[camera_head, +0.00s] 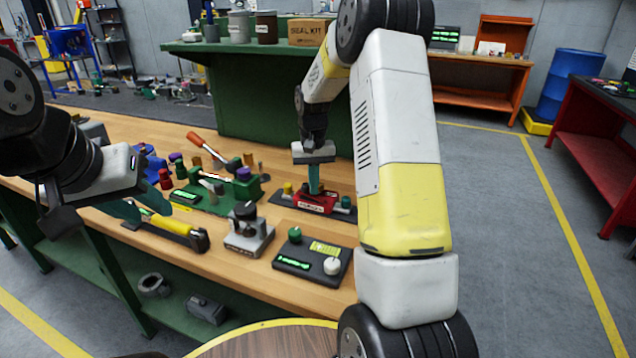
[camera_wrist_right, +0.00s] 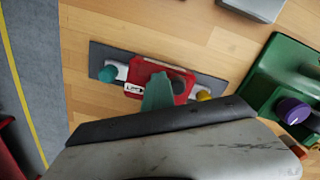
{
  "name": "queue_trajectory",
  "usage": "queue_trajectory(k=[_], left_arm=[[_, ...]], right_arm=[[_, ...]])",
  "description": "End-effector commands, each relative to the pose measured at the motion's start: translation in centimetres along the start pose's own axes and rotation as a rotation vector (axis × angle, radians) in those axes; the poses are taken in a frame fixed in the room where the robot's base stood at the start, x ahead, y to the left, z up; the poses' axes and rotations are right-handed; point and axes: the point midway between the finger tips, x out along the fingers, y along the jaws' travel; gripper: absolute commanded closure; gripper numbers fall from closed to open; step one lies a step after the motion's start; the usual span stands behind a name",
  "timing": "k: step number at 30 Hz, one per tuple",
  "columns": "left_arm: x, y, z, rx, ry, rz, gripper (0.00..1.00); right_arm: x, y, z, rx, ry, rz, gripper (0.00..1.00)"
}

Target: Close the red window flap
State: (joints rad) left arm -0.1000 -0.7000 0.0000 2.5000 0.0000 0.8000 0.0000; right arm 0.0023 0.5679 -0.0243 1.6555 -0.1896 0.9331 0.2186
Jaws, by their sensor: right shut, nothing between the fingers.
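The red window flap (camera_head: 318,202) is part of a small red unit with a white label, on a dark base plate (camera_head: 345,213) on the wooden bench. It also shows in the right wrist view (camera_wrist_right: 137,78), partly hidden behind my fingers. I cannot tell how far open it is. My right gripper (camera_head: 314,190) is shut and empty, pointing down at the red unit; its teal fingertips (camera_wrist_right: 158,85) overlap the red part. Contact is unclear. My left gripper (camera_head: 127,210) is over the bench's left front edge, away from the flap; its jaw opening is unclear.
A yellow knob (camera_wrist_right: 204,95) and a teal knob (camera_wrist_right: 107,74) flank the red unit. A green fixture (camera_head: 222,198) with an orange-handled lever stands to its left. A grey clamp block (camera_head: 247,236) and a black control box (camera_head: 312,262) stand nearer the front edge.

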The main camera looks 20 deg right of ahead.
Motion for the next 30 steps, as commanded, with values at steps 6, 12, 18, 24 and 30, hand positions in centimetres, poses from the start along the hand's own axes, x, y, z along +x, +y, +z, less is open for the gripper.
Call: queue_trajectory(k=[6, 12, 18, 24, 30], left_arm=[[0.0, 0.0, 0.0, 0.000, 0.000, 0.000, 0.64], [0.0, 0.0, 0.0, 0.000, 0.000, 0.000, 0.64], [0.0, 0.0, 0.0, 0.000, 0.000, 0.000, 0.64], [0.0, 0.0, 0.0, 0.000, 0.000, 0.000, 0.64], [0.0, 0.0, 0.0, 0.000, 0.000, 0.000, 0.64]], right_arm=[[-2.2, -1.1, -0.6, -0.010, 0.027, -0.016, 1.00], [-3.4, -1.1, -0.6, -0.011, 0.027, -0.017, 1.00], [-4.7, -1.1, -0.6, -0.010, 0.028, -0.017, 1.00], [-5.5, -0.7, -0.3, -0.006, 0.018, -0.011, 1.00], [-6.5, -0.5, -0.3, -0.005, 0.015, -0.009, 1.00]])
